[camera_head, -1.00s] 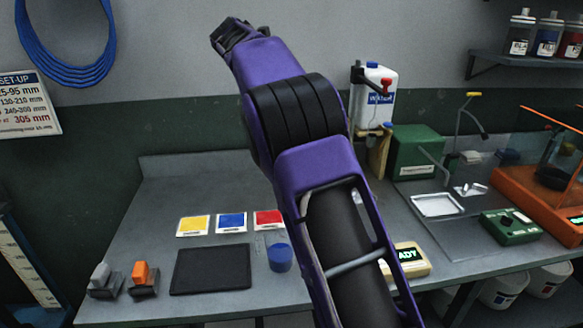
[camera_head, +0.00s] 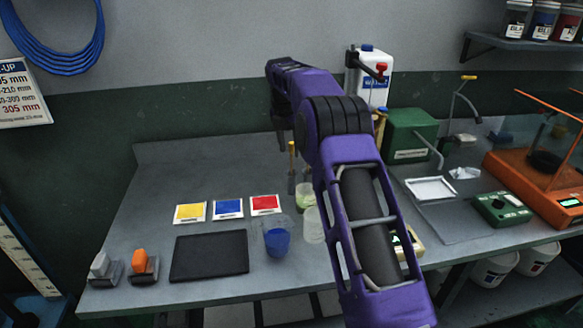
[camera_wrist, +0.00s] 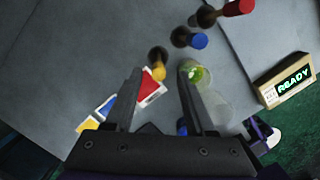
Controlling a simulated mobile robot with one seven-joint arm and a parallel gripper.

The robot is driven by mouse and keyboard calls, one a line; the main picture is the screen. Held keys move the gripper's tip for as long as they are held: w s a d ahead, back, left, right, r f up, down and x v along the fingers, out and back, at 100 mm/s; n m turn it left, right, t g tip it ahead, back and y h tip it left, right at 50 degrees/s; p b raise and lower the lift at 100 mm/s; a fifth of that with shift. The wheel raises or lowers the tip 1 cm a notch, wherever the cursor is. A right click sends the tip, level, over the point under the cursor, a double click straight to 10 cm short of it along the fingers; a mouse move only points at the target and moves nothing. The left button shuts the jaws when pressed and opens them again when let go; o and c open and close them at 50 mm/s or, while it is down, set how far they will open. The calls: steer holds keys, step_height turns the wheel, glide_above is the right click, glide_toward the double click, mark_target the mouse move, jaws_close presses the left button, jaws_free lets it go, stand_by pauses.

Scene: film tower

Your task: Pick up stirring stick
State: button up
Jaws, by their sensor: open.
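I cannot single out a stirring stick with certainty. A slim upright tool with a yellow top (camera_head: 291,160) stands on the bench in the head view; its yellow top (camera_wrist: 158,72) also shows in the wrist view, between the fingertips in the picture. Blue-topped (camera_wrist: 197,41) and red-topped (camera_wrist: 238,8) tools stand farther along the row. A cup with green contents (camera_wrist: 193,76) sits near the right finger in the picture; it also shows in the head view (camera_head: 305,198). My gripper (camera_wrist: 160,77) is open and empty above the bench. In the head view my arm partly hides the gripper.
A clear cup (camera_head: 313,228) and a blue cup (camera_head: 277,241) stand near the green one. Yellow, blue and red cards (camera_head: 228,209) and a black pad (camera_head: 209,257) lie left. The READY box (camera_wrist: 285,80) stands right. The back left bench (camera_head: 205,175) is clear.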

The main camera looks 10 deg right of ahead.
mark_target(292, 163)
steer(key=f, duration=0.2)
steer(key=w+f, duration=0.1)
steer(key=f, duration=0.1)
steer(key=d+f, duration=0.1)
steer(key=f, duration=0.2)
steer(key=shift+w, duration=0.2)
steer(key=shift+c, duration=0.3)
jaws_close()
